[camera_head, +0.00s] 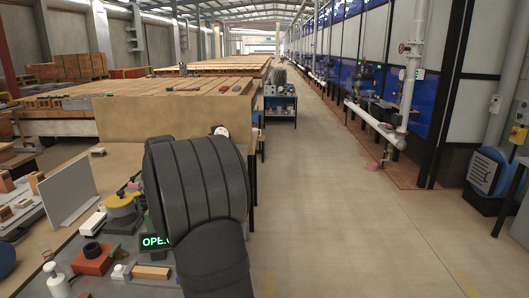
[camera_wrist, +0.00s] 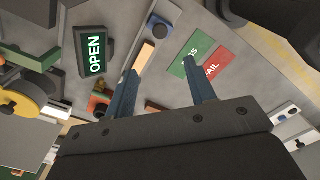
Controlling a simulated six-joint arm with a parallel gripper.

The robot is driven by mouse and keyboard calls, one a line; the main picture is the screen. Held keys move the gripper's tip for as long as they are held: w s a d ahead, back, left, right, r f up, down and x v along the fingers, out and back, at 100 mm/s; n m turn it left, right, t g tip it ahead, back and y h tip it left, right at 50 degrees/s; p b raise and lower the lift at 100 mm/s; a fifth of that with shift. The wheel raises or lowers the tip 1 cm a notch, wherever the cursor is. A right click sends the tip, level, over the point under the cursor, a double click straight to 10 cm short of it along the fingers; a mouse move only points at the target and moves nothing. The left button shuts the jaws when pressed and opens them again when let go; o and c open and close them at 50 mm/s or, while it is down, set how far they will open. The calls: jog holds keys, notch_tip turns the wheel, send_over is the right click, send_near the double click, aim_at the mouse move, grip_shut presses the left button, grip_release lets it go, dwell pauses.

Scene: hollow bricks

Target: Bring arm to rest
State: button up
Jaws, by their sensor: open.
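My gripper (camera_wrist: 162,88) shows in the wrist view with its two blue fingers apart and nothing between them but the grey worktop below. In the head view my dark arm rises in front of the workbench and hides part of it; the fingers cannot be seen there. Beneath the gripper in the wrist view are a green and red label (camera_wrist: 202,68) and a tan block (camera_wrist: 144,55) beside the left finger. A black sign reading OPEN (camera_wrist: 95,52) is to the left of the fingers, and it shows partly behind my arm in the head view (camera_head: 153,241).
The bench holds a yellow round device (camera_head: 122,208), a red box with a black knob (camera_head: 93,258), a white bottle (camera_head: 57,280) and an upright grey panel (camera_head: 68,192). Brick-covered tables (camera_head: 170,105) stand behind. The floor aisle (camera_head: 340,210) on the right is clear.

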notch_tip(320, 180, down, 15)
jog(key=shift+f, duration=0.1)
jog(key=shift+a, duration=0.3)
